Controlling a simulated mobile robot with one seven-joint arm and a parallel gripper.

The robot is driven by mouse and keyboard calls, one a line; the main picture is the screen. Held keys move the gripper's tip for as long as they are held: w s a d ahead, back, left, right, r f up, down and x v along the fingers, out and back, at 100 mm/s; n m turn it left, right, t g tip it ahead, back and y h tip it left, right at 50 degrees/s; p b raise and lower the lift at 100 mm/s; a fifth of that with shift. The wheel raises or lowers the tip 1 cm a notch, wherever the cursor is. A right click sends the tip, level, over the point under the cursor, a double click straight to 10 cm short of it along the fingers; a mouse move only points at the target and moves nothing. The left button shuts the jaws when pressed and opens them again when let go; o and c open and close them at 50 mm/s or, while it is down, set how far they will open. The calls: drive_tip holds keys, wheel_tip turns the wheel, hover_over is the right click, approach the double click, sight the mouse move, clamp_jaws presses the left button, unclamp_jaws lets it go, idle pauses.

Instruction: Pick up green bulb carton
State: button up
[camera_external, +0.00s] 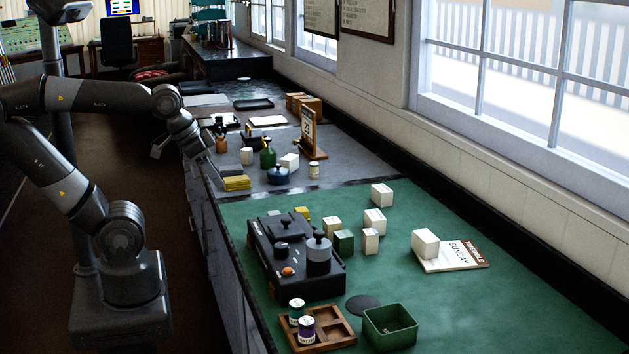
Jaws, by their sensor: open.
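A small green box with a pale side, which looks like the green bulb carton (344,242), stands upright on the green bench top. It is just right of a black instrument box and among several small white cartons. My gripper (214,173) is small in view, far behind and left of the carton, over the grey bench section beside folded yellow cloths (237,183). It is open and apart from the carton. Its fingertips are hard to make out at this size.
The black instrument box (290,268) with knobs stands left of the carton. White cartons (371,241) crowd close by. A wooden tray (337,335) with tins and an open green bin (390,328) are in front. The green bench's far right is clear.

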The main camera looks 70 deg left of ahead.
drive_tip(key=shift+o, duration=0.6)
drive_tip(key=m+g, duration=0.1)
drive_tip(key=m, duration=3.4)
approach(343, 234)
drive_tip(key=f, duration=0.1)
drive_tip(key=shift+m, duration=0.3)
drive_tip(key=x, duration=1.1)
drive_tip(key=shift+w+f, duration=0.1)
drive_tip(key=shift+w, duration=0.15)
